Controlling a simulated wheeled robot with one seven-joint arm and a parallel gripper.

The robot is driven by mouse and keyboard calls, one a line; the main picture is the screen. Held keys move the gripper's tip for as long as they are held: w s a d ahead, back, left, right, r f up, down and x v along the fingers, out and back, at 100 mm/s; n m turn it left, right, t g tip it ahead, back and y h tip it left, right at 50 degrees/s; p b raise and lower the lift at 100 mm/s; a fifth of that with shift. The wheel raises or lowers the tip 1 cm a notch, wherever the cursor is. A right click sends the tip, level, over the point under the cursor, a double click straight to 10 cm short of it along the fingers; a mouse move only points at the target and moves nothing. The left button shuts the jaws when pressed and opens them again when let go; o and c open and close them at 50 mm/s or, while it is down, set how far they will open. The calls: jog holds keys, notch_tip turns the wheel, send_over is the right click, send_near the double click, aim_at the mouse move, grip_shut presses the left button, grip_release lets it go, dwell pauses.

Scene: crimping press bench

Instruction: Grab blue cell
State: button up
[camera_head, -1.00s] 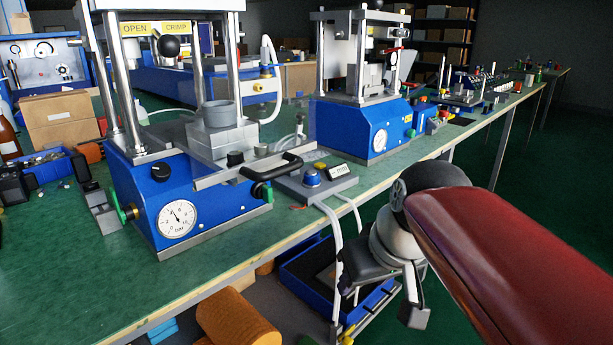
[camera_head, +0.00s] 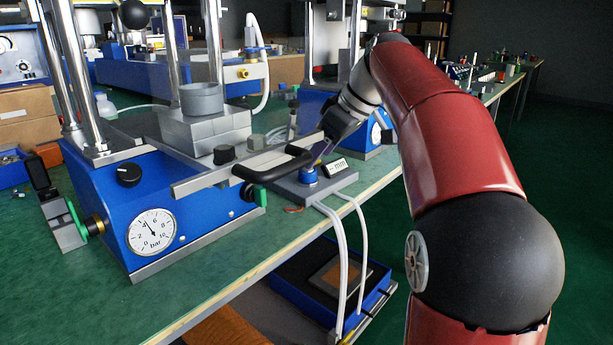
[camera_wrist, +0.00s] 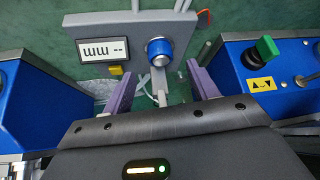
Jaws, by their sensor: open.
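The blue cell (camera_head: 309,176) is a short blue cylinder with a pale top, seated on a grey gauge base (camera_head: 287,190) with an "mm" display. In the wrist view the blue cell (camera_wrist: 159,51) is ahead of my gripper (camera_wrist: 160,78), roughly centred between its two purple fingers. The fingers are apart and nothing is between their tips. In the head view my gripper (camera_head: 319,158) reaches down just above and beside the cell. Whether the fingers touch it cannot be told.
A blue press (camera_head: 190,190) with a dial and black-handled slide stands left of the gauge base. A second blue press (camera_head: 314,107) stands behind my arm. White hoses (camera_head: 345,235) hang over the bench's front edge. A blue tray (camera_head: 330,305) lies below the bench.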

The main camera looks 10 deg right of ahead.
aim_at(308, 174)
jog(key=x, duration=0.4)
jog(key=shift+a+f+b, duration=0.15)
jog(key=shift+f+b, duration=0.05)
jog(key=shift+b, duration=0.1)
jog(key=shift+c, duration=0.3)
jog(key=c, duration=1.1)
jog(key=shift+o, duration=0.2)
jog(key=shift+r, duration=0.15)
